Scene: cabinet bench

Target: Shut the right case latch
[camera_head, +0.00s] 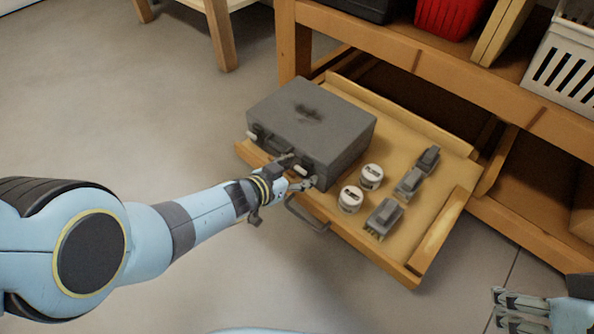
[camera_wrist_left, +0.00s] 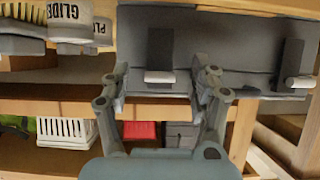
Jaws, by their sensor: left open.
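The grey case (camera_head: 310,115) lies closed on the pulled-out wooden drawer, its latch side facing me. The right case latch (camera_head: 301,170), dark with a pale tip, is at the right of that side, and the left latch (camera_head: 252,134) is further left. My left gripper (camera_head: 302,184) is open at the case front, close to the right latch. In the left wrist view, a latch (camera_wrist_left: 159,60) shows between the open fingers (camera_wrist_left: 160,88), with no clear contact. Another latch (camera_wrist_left: 294,62) is at the right. I cannot tell how far either is closed. My right gripper (camera_head: 500,306) is open and empty at the lower right.
Two white tins (camera_head: 350,199) and several grey brushes (camera_head: 384,217) stand right of the case on the drawer (camera_head: 430,240). A drawer handle (camera_head: 306,219) sticks out just below my left gripper. Shelves with a red bin (camera_head: 447,15) and white basket (camera_head: 565,65) are behind.

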